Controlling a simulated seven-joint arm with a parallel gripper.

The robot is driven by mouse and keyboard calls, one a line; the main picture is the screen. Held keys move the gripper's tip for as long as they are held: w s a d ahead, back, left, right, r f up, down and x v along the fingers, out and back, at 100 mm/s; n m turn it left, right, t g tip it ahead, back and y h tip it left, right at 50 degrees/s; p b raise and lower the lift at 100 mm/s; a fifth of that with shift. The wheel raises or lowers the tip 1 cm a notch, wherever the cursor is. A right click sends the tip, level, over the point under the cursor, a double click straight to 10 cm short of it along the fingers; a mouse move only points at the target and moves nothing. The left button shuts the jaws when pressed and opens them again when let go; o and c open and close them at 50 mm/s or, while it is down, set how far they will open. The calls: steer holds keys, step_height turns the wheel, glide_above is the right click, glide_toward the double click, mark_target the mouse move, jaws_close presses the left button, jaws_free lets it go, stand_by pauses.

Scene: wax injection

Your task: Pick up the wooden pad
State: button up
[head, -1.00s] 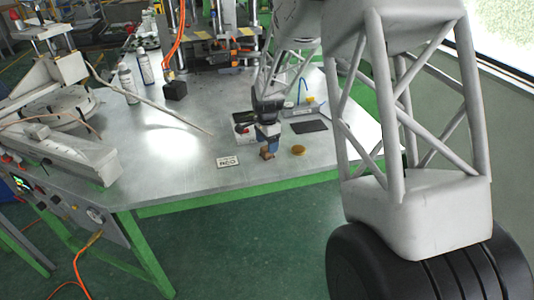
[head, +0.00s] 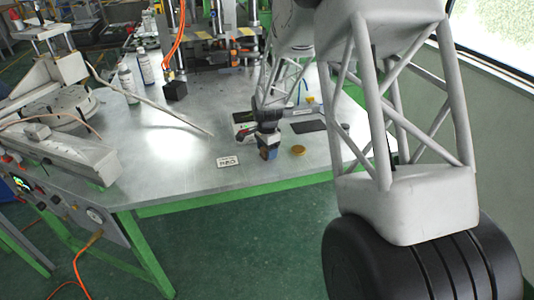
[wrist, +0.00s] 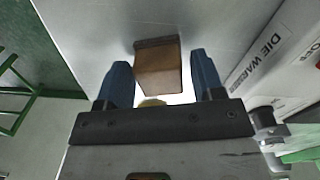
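The wooden pad is a small brown block (wrist: 158,72) on the metal table. In the wrist view it stands between my two blue fingertips, with a gap showing on each side. My gripper (wrist: 159,80) is open around it and does not visibly touch it. In the head view my gripper (head: 267,152) points down near the table's front edge, and its fingers mostly hide the block.
A round yellow-brown disc (head: 298,151) lies just right of my gripper. A white label card (head: 228,162) lies to its left. A dark flat plate (head: 309,126) lies behind. Bottles (head: 145,66) stand farther back.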

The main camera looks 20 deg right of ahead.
steer(key=c, duration=0.8)
steer(key=shift+o, duration=0.2)
steer(key=shift+r, duration=0.2)
steer(key=shift+r, duration=0.55)
step_height(320, 180, up, 2)
steer(key=shift+r, duration=0.1)
steer(key=s+r, duration=0.1)
steer(key=s, duration=1.5)
steer(key=shift+a+r, duration=0.15)
steer(key=shift+a, duration=0.3)
steer(key=shift+o, duration=1.4)
steer(key=c, duration=0.5)
